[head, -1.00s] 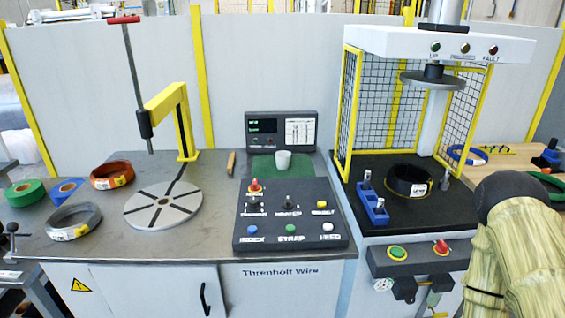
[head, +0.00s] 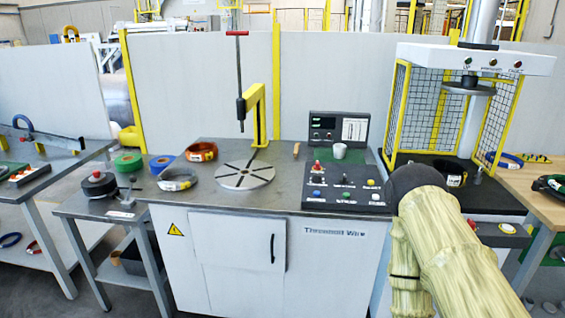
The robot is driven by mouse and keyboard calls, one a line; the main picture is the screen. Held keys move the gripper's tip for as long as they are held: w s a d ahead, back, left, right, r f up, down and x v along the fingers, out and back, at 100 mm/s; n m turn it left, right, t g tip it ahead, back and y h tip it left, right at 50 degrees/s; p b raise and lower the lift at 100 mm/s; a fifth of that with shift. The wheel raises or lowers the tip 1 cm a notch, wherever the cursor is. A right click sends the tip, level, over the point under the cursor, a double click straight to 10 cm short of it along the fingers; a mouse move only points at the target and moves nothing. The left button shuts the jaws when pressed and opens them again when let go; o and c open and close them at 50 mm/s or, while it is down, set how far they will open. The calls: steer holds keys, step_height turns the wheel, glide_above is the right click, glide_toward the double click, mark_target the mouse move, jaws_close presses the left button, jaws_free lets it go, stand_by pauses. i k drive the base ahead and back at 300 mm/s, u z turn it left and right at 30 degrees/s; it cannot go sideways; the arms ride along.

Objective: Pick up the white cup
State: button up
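The white cup (head: 339,151) stands upright on the far part of the grey bench top (head: 215,203), in the head view right of centre. It is on or beside a green patch, in front of a dark display unit (head: 338,130) and behind the button panel (head: 344,187). My arm, in a pale yellow sleeve, rises at the lower right, right of the cup and apart from it. My gripper is not visible in this view.
A round slotted plate (head: 244,175) and a yellow post (head: 258,115) stand left of the cup. Coils (head: 177,179) and tape rolls lie farther left. A caged press (head: 470,105) stands right. A small side table (head: 100,208) adjoins the bench's left side.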

mark_target(339, 149)
steer(key=z, duration=1.1)
steer(key=k, duration=0.1)
steer(key=u, duration=2.05)
steer(key=i, duration=0.65)
steer(key=z, duration=0.5)
steer(key=i, duration=0.5)
steer(key=z, duration=0.55)
